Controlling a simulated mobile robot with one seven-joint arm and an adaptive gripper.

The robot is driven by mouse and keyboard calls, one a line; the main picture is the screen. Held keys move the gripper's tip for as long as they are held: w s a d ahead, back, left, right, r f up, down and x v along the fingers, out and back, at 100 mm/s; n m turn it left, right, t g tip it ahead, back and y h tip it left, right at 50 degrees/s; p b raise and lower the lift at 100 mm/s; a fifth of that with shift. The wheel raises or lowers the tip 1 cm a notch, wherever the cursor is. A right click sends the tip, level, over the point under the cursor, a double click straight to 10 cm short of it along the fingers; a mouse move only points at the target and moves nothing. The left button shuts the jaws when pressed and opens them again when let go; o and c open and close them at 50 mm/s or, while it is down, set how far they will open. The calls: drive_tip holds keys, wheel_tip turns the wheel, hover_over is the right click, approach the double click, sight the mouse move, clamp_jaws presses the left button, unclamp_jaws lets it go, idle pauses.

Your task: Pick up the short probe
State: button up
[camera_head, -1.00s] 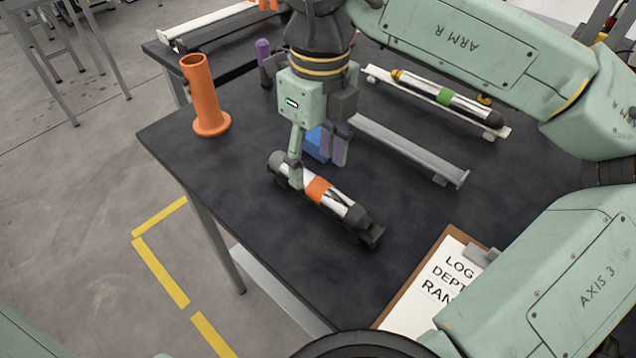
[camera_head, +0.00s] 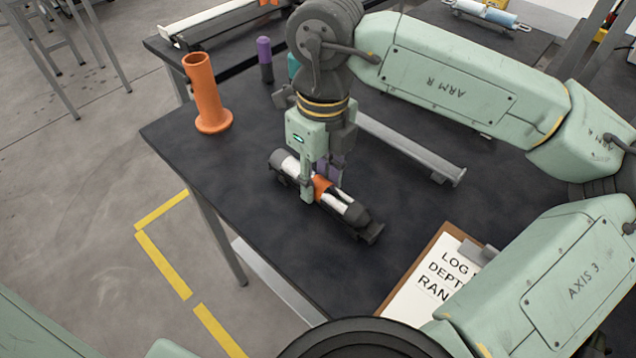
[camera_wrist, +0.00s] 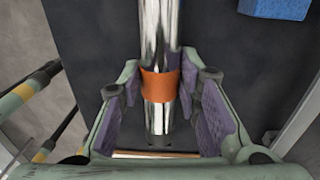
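The short probe, a silver cylinder with dark ends and an orange band (camera_head: 323,187), lies in a dark cradle (camera_head: 374,235) near the table's left front edge. My gripper (camera_head: 322,187) is pointing down over its middle, one finger on the near side and the other behind it. In the wrist view the probe (camera_wrist: 160,85) runs between the two purple-padded fingers, with the orange band at the level of the tips. Gaps show on both sides, so my gripper is open around the probe and not clamped on it.
An orange flanged tube (camera_head: 208,95) stands at the table's left corner. A purple-topped post (camera_head: 265,60) stands behind. A grey rail (camera_head: 410,148) lies to the right, a clipboard (camera_head: 438,275) at the front. A blue block (camera_wrist: 275,8) shows in the wrist view.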

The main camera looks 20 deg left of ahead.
clamp_jaws()
drive_tip(key=shift+r, duration=0.15)
idle(0.4)
